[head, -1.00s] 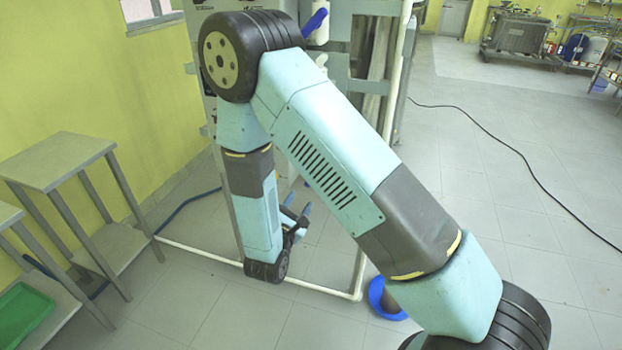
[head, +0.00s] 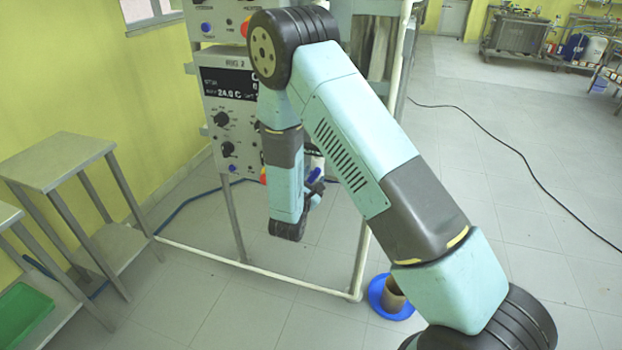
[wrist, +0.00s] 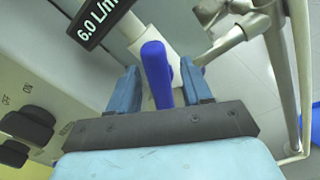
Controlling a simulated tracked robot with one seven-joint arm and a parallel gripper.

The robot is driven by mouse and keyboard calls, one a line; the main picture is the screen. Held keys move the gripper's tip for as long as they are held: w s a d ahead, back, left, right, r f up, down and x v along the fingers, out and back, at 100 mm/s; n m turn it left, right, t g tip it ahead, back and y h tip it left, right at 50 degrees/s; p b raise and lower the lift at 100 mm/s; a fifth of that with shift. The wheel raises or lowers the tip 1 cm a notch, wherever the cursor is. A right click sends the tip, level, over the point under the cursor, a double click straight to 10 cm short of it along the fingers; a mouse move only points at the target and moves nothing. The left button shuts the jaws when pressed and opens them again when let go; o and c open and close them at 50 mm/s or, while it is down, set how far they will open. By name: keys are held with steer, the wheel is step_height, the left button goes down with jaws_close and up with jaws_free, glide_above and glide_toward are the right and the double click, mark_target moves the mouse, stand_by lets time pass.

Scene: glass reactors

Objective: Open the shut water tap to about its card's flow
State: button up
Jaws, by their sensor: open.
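In the wrist view a blue tap lever (wrist: 155,58) stands between the two fingers of my gripper (wrist: 160,78). The fingers are open, one on each side of the lever, with a gap visible on both sides. A black card (wrist: 100,18) reading "6.0 L/m", cut off at its end, is just left of the lever's top. In the head view my gripper (head: 317,190) is small and partly hidden by my arm, in front of the rig.
A control panel (head: 232,110) with knobs and a display stands left of my arm. A pale pipe frame (head: 352,285) runs along the floor, with a blue basin (head: 388,300) holding a brown pot beside it. Metal side tables (head: 65,165) stand at left.

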steer(key=shift+c, duration=0.4)
steer(key=c, duration=0.8)
steer(key=o, duration=0.9)
steer(key=v, duration=1.3)
steer(key=shift+s+a, duration=0.1)
steer(key=shift+s, duration=0.25)
